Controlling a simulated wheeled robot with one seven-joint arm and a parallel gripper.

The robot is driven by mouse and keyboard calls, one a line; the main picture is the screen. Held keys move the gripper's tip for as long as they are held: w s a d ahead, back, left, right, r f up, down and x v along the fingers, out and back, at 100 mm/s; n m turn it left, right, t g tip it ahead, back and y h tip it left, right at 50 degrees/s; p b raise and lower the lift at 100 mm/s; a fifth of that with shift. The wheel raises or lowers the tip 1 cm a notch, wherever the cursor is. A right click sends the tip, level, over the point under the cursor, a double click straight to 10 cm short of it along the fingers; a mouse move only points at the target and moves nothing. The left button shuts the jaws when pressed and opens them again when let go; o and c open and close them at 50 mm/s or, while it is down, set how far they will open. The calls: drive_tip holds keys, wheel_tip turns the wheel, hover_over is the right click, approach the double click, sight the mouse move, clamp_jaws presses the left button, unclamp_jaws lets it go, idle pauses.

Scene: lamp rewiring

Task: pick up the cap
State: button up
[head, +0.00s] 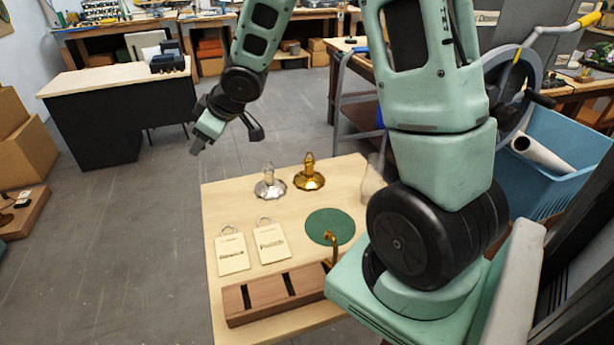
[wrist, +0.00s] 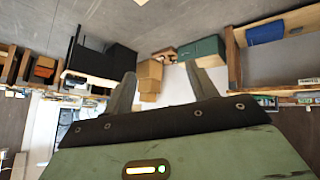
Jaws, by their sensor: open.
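Two flared, scalloped metal pieces with upright stems stand near the back of the pale wooden table (head: 215,215): one silver (head: 270,186), one gold (head: 310,178). I cannot tell for sure which thing is the cap. My gripper (head: 196,149) hangs in the air beyond the table's back left corner, left of both pieces and apart from them. In the wrist view my gripper (wrist: 160,72) has its fingers spread, with nothing between them. That view faces the room and shows none of the tabletop pieces.
A green round mat (head: 328,223), a curved brass piece (head: 332,248), two cream tags (head: 232,256) (head: 272,246) and a slotted wooden block (head: 262,303) are on the table. A clear glass-like object (head: 373,178) is partly hidden by my arm. The table's back left is bare.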

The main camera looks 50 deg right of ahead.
drive_tip(key=s+d+f+t+y, duration=0.1)
drive_tip(key=d+f+y, duration=0.1)
drive_tip(key=d, duration=0.9)
drive_tip(key=s+d+f+t+y, duration=0.1)
drive_tip(key=d+f+t, duration=0.15)
drive_tip(key=d, duration=0.75)
drive_tip(key=s+d+f+n+y, duration=0.1)
drive_tip(key=s+d+f+y, duration=0.1)
drive_tip(key=s+d, duration=0.3)
drive_tip(key=s+d+f+y, duration=0.1)
drive_tip(key=s+d+f, duration=0.1)
drive_tip(key=s, duration=0.5)
approach(306, 162)
drive_tip(key=w+f, duration=0.1)
drive_tip(key=w+a+f+p, duration=0.1)
drive_tip(key=shift+w+a+f, duration=0.15)
drive_tip(key=shift+w+a, duration=0.05)
drive_tip(key=shift+w, duration=0.2)
drive_tip(key=p+x, duration=0.2)
drive_tip(key=x, duration=0.4)
drive_tip(key=shift+w+a, duration=0.2)
drive_tip(key=shift+a, duration=0.05)
drive_tip(key=shift+w+a+f, duration=0.25)
drive_tip(key=shift+w, duration=0.1)
drive_tip(key=c, duration=1.1)
